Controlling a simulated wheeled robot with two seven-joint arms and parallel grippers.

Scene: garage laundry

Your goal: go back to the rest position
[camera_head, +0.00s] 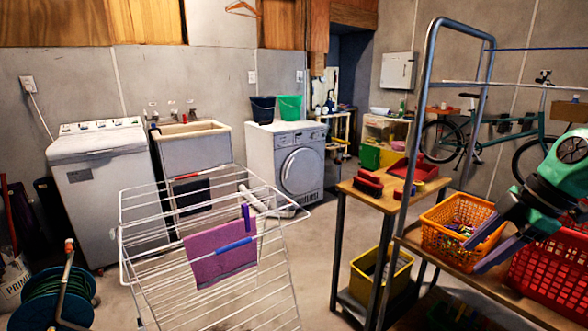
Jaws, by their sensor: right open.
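My right gripper (470,257) reaches in from the right edge on a green and black wrist. Its two dark fingers are apart, with nothing seen between them. The fingers are in front of the orange basket (432,228) and the red basket (552,277) in the picture; I cannot tell whether they touch either. My left gripper is not in view.
A wooden bench (500,298) with a metal frame (428,80) stands at right, near my right arm. A yellow crate (393,270) sits below. A hose reel (55,295) stands at left. Washing machines and a sink line the back wall. Floor shows between rack and bench.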

